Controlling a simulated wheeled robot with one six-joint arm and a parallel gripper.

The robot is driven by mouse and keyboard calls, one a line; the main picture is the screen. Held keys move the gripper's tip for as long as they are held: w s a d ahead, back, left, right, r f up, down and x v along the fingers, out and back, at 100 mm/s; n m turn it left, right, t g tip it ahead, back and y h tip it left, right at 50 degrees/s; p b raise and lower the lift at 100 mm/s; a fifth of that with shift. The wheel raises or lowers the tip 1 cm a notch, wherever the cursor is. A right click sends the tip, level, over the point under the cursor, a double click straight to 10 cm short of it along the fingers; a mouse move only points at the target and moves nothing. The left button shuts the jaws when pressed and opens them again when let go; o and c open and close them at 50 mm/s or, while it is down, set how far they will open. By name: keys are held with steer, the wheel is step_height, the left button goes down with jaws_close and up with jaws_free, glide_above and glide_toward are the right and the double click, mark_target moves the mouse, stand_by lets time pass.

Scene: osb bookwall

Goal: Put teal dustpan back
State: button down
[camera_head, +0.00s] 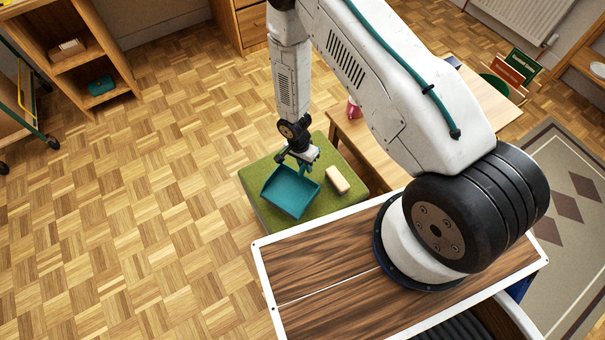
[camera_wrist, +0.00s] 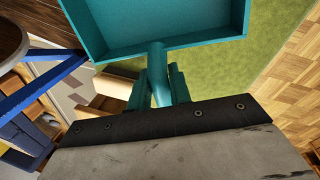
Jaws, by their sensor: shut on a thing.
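The teal dustpan (camera_head: 291,190) is over the green cushioned stool (camera_head: 262,217) in the head view, its open pan toward the lower left. My gripper (camera_head: 301,165) is above the stool and shut on the dustpan's handle. In the wrist view the teal pan (camera_wrist: 150,50) fills the upper middle, and its round handle runs down between the fingers of my gripper (camera_wrist: 160,90). Whether the pan touches the stool top cannot be told.
A tan block-like brush (camera_head: 337,180) lies on the stool, right of the dustpan. A wooden table (camera_head: 362,135) with a pink cup (camera_head: 353,108) stands behind to the right. A wooden shelf (camera_head: 88,60) with a teal item (camera_head: 101,86) is at upper left.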

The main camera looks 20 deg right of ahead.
steer(key=shift+f, duration=2.2)
steer(key=c, duration=1.3)
jaws_free()
steer(key=w+r+n, duration=0.1)
steer(key=w+r, duration=0.2)
steer(key=r, duration=1.2)
steer(key=w+r+n, duration=0.1)
steer(key=w+r, duration=0.1)
steer(key=r, duration=1.3)
steer(key=s+d+r+n+t, duration=0.1)
steer(key=s+d+r+n, duration=0.1)
steer(key=r, duration=0.7)
steer(key=s+d+r+n+t, duration=0.1)
steer(key=s+d+r, duration=0.1)
steer(key=r, duration=0.7)
steer(key=s+d+r+n, duration=0.1)
steer(key=s+r+n, duration=0.2)
steer(key=s+r, duration=0.5)
steer(key=s+d+r+n+t+y, duration=0.1)
steer(key=s+r+n, duration=0.2)
steer(key=s+r, duration=0.6)
steer(key=s, duration=0.6)
steer(key=shift+s+d, duration=0.2)
steer(key=shift+d, duration=0.2)
